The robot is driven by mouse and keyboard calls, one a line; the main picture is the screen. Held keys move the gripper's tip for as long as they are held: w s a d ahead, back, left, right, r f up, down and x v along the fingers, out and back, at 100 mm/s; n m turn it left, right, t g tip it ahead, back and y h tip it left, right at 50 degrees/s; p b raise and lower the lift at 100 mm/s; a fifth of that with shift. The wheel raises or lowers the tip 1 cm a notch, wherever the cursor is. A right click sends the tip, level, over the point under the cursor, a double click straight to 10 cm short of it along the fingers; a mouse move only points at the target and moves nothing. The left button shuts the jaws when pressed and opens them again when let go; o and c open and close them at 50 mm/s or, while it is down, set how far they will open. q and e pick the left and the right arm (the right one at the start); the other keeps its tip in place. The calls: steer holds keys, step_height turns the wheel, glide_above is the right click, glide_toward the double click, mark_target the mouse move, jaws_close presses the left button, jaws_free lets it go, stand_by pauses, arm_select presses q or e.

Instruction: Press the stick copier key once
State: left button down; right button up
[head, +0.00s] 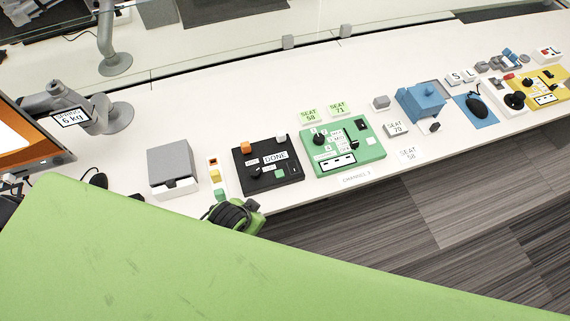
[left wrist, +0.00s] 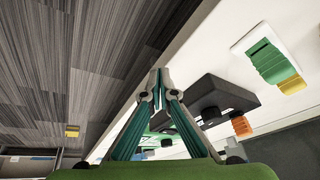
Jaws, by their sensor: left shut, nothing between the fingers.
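No legible label names the stick copier. A black panel (head: 266,163) with a sign reading DONE stands near the table's front edge. It carries an orange block (head: 246,147), a white block (head: 281,139) and a small green block (head: 279,174). The black panel also shows in the left wrist view (left wrist: 222,97), with its orange block (left wrist: 241,127). My left gripper (left wrist: 159,88) is shut and empty, by the table's front edge and apart from the panel. In the head view my green arm covers the foreground and the fingertips are hard to make out. My right gripper is not in view.
A white strip with coloured blocks (head: 214,174) and a grey box (head: 171,163) stand left of the black panel. A green panel (head: 354,133) stands right of it, then a blue box (head: 421,99). Dark striped floor (head: 440,210) lies beyond the front edge.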

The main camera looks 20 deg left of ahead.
arm_select(q)
steer(key=w+d+r+m+t+h+p, duration=0.1)
steer(key=w+d+r+m+t+p, duration=0.15)
steer(key=w+r+m, duration=0.5)
step_height(320, 180, up, 6)
steer(key=m+t+h+p, duration=0.1)
steer(key=t+h, duration=0.1)
glide_above(278, 175)
steer(key=shift+r+g, duration=0.15)
steer(key=shift+g, duration=0.1)
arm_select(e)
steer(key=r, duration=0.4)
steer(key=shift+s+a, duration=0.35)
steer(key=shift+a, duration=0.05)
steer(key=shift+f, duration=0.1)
arm_select(q)
step_height(278, 175, down, 8)
steer(key=b, duration=0.7)
steer(key=shift+r+b, duration=0.1)
steer(key=shift+b, duration=0.2)
steer(key=shift+f+b, duration=0.35)
steer(key=shift+f, duration=0.25)
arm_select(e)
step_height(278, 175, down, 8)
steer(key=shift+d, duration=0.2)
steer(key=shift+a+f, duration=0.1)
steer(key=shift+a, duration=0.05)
arm_select(q)
steer(key=shift+f, duration=0.1)
